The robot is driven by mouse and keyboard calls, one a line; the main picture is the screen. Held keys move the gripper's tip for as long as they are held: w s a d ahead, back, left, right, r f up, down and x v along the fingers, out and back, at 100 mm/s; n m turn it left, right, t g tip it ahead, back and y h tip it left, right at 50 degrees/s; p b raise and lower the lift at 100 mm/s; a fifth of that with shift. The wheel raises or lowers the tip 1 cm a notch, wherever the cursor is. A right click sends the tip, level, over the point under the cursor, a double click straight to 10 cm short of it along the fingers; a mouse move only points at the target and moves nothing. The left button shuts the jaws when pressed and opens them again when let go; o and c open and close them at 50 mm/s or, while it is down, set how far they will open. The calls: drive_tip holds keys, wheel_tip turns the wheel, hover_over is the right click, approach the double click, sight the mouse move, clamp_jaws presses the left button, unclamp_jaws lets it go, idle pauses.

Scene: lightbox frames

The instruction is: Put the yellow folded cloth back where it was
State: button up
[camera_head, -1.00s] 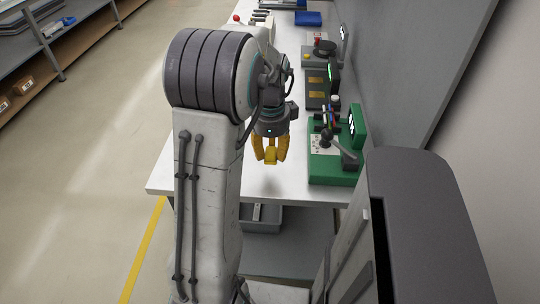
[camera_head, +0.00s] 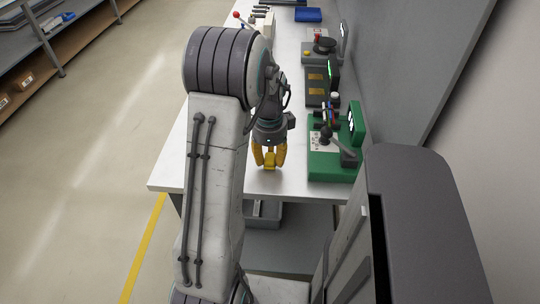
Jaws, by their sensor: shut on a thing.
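My gripper (camera_head: 269,159) has yellow fingers and is over the near part of the white table (camera_head: 215,170). It is shut on the yellow folded cloth (camera_head: 269,161), a small yellow piece between the fingertips. The cloth is close in colour to the fingers, so its outline is hard to tell. The cloth is low, close to the tabletop; I cannot tell whether it touches it.
A green device (camera_head: 330,165) with a dark lever stands just right of my gripper. Farther back are a dark unit with yellow patches (camera_head: 316,85), another station (camera_head: 322,48) and a blue box (camera_head: 308,14). A grey bin (camera_head: 262,214) sits below the table. The tabletop left of my gripper is bare.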

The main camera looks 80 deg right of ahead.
drive_tip(key=shift+f, duration=0.2)
drive_tip(key=o, duration=1.1)
drive_tip(key=shift+r, duration=0.1)
drive_tip(key=shift+o, duration=0.2)
